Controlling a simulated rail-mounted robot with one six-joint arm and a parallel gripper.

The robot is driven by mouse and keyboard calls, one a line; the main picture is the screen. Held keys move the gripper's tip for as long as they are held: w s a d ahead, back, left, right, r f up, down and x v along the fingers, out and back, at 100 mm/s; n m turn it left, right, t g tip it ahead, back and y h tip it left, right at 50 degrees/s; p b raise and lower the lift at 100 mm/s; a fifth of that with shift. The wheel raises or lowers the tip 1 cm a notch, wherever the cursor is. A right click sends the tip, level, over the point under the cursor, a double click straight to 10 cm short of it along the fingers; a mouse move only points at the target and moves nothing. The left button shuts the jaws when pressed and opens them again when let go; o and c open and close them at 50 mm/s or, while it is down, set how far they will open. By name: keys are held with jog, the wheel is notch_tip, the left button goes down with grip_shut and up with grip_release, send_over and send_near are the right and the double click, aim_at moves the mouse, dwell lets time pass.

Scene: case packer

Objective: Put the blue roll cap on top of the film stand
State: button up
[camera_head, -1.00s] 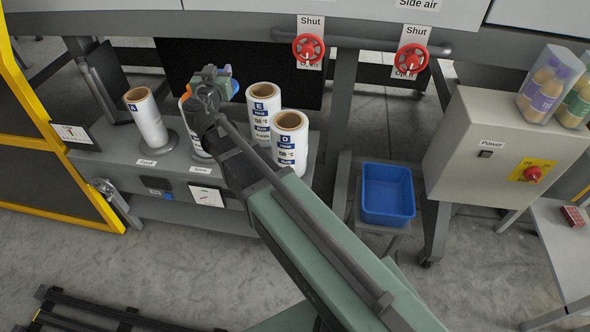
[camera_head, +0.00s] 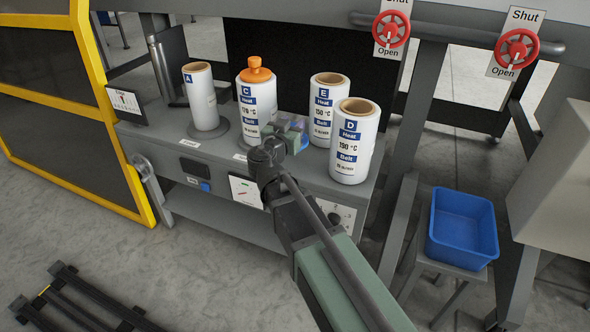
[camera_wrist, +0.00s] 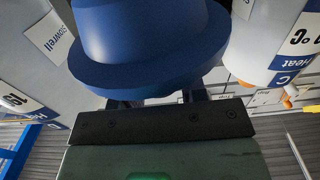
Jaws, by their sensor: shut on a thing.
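My gripper (camera_head: 290,137) is shut on the blue roll cap (camera_wrist: 150,45), which fills the upper middle of the wrist view. In the head view only a blue edge of the cap (camera_head: 304,143) shows behind my gripper. White film roll A (camera_head: 200,98) stands upright on a dark round base (camera_head: 206,137) at the bench's left. It has no cap and its brown core is open. I cannot read a label naming the film stand.
Roll C (camera_head: 250,120) wears an orange cap (camera_head: 257,71) and stands close left of my gripper. Rolls E (camera_head: 323,115) and D (camera_head: 350,158) stand uncapped to the right. A blue bin (camera_head: 462,228) is at lower right; red valve wheels (camera_head: 391,28) hang above.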

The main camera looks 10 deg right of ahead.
notch_tip(320, 180, down, 8)
jog(key=b, duration=0.5)
jog(key=shift+r, duration=0.5)
jog(key=shift+f, duration=0.2)
jog(key=o, duration=1)
